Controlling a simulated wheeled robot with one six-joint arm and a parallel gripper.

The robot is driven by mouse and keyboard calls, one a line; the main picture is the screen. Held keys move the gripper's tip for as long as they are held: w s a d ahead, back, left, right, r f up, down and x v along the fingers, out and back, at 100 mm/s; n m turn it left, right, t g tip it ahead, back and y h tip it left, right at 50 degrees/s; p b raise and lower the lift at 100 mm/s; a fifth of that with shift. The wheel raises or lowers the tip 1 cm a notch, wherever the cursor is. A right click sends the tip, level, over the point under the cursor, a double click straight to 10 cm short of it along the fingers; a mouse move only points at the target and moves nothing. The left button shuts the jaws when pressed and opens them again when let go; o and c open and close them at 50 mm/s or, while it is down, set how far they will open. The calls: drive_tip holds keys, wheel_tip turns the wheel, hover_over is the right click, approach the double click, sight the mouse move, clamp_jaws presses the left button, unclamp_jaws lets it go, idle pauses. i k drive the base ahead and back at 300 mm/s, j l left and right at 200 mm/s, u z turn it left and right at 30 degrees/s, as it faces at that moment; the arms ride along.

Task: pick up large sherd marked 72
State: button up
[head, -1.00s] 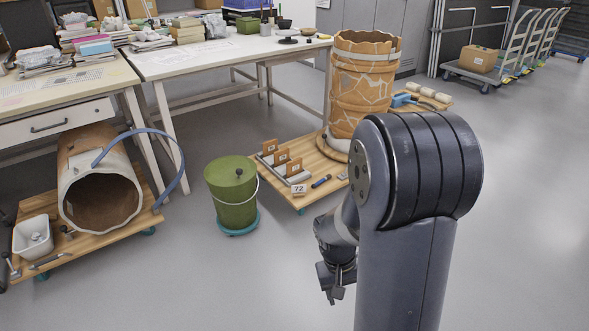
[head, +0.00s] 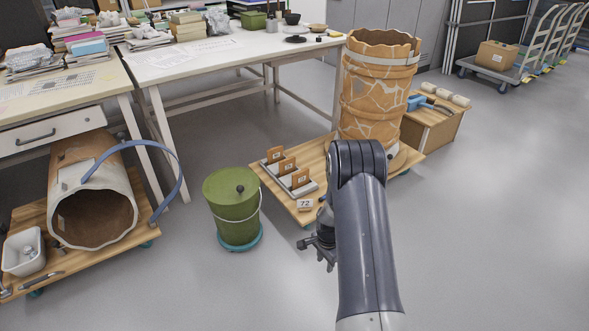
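Three orange-brown sherds stand upright in a grey slotted rack on a low wooden board (head: 278,192): a back one (head: 274,155), a middle one (head: 287,165) and a front one (head: 300,177). Each bears a small white label, too small to read. A white card reading 72 (head: 305,204) is at the board's front edge, before the rack. My gripper (head: 327,264) hangs pointing down, in front of the board and right of the card, apart from the sherds. Its fingers are small and dark, so its opening is unclear. My arm hides the board's right part.
A tall, cracked orange vessel (head: 378,95) stands behind my arm. A green lidded bucket (head: 232,205) is left of the board. A large pipe-like vessel (head: 90,190) lies on a wooden dolly further left. A worktable (head: 225,52) stands behind. The floor in front is clear.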

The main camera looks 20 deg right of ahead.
sight(300, 179)
drive_tip(key=i+l+u, duration=0.1)
drive_tip(key=i+l, duration=0.2)
drive_tip(key=i, duration=0.3)
drive_tip(key=i+l+u, duration=0.1)
drive_tip(key=i+l, duration=0.25)
drive_tip(key=i, duration=0.2)
drive_tip(key=i+l+u, duration=0.1)
drive_tip(key=i+l, duration=0.3)
drive_tip(key=i, duration=0.15)
